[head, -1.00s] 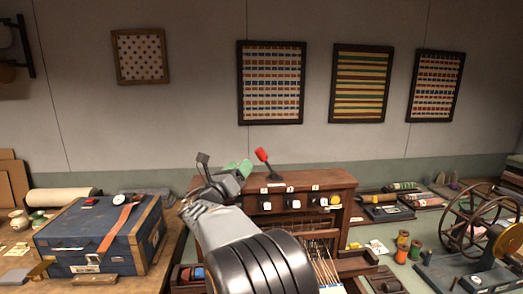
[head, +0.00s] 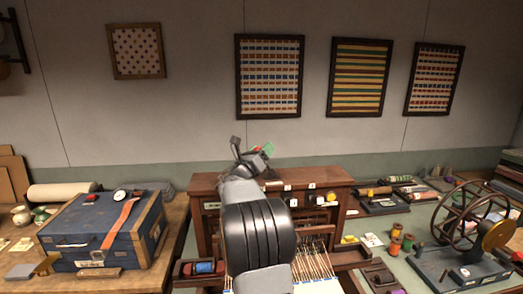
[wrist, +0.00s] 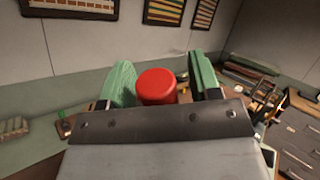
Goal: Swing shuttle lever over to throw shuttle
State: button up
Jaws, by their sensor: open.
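The shuttle lever's red knob (wrist: 157,87) shows in the wrist view between the two green fingers of my gripper (wrist: 163,80). It is closer to the left finger, with a wider gap to the right finger. The fingers are apart and not closed on the knob. In the head view my gripper (head: 256,153) is above the top of the wooden loom (head: 325,178). There my gripper hides most of the lever, so its tilt cannot be told. My arm covers the middle of the loom front; threads (head: 313,262) show below.
A blue case (head: 85,235) lies on the left table. A spool in a tray (head: 203,268) is left of the loom. Thread spools (head: 396,240) and a spinning wheel (head: 470,225) stand on the right. Framed textiles (head: 270,77) hang on the wall behind.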

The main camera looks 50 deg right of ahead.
grip_shut()
dwell(0.5)
